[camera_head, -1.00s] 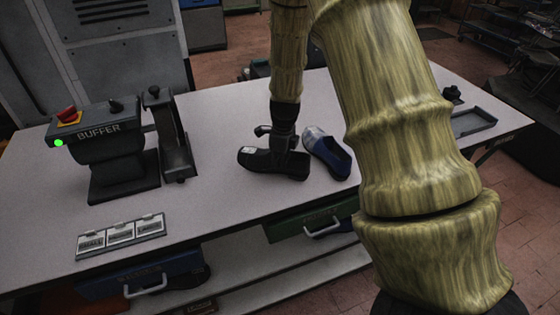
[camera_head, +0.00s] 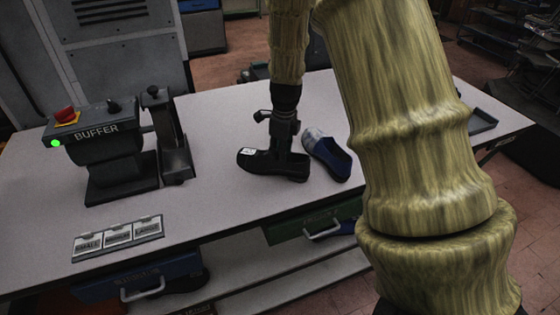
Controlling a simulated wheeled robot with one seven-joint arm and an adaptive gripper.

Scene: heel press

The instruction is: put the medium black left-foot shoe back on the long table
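A black shoe (camera_head: 262,163) with a white label on its toe stands upright on the white long table (camera_head: 215,215), toe to the left. The label is too small to read. My gripper (camera_head: 285,146) points down at the heel end of the shoe, and its fingertips overlap the shoe's opening. The gap between the fingers does not show, nor whether they touch the shoe.
A blue shoe with a grey toe (camera_head: 329,157) stands close to the right of the black one. The buffer machine (camera_head: 110,150) is at the left, with the small, medium and large plates (camera_head: 118,237) in front. A grey tray (camera_head: 482,122) lies at the right end. The table's front middle is clear.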

